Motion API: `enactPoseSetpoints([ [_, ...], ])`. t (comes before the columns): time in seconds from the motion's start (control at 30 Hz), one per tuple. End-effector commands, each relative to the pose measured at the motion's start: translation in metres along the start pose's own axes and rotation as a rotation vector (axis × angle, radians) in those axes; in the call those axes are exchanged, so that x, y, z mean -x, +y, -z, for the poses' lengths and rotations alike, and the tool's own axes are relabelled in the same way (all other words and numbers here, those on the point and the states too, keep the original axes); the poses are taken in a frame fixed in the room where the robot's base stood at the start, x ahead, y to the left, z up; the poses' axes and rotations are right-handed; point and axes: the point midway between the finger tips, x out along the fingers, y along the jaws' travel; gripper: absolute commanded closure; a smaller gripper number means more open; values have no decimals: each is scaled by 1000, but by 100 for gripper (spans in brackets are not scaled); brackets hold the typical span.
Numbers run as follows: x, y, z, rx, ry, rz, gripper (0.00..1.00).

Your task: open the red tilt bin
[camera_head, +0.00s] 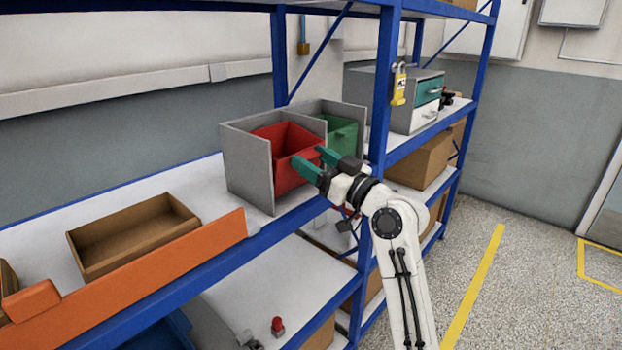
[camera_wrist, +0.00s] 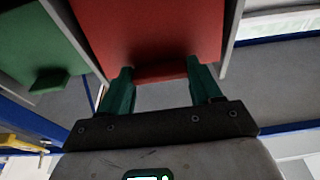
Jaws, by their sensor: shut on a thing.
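The red tilt bin (camera_head: 284,144) sits in a grey housing (camera_head: 247,166) on the blue shelf rack. Its front leans out of the housing, and part of its inside shows from above. My gripper (camera_head: 314,161) is at the bin's front. In the wrist view, the green fingers of my gripper (camera_wrist: 160,74) stand on both sides of the red handle lip (camera_wrist: 161,74) below the red front face (camera_wrist: 150,30) and are shut on it. My fingers hide part of the bin's front in the head view.
A green bin (camera_head: 342,134) is right beside the red one, near a blue rack post (camera_head: 380,100). A yellow padlock (camera_head: 398,85) hangs on the post. A brown open box (camera_head: 135,240) and an orange rail (camera_head: 150,270) are at the left.

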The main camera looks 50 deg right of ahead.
Motion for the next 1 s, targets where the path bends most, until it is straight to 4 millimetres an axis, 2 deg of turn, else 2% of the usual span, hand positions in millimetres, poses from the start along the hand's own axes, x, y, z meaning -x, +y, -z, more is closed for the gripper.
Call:
enactPoseSetpoints([
  [0.03, 5, 0, -12, 0, 25, 1, 91],
  [0.6, 27, 0, -22, 1, 280, 1, 91],
  [1.0, 34, 0, -24, 0, 386, 0, 91],
])
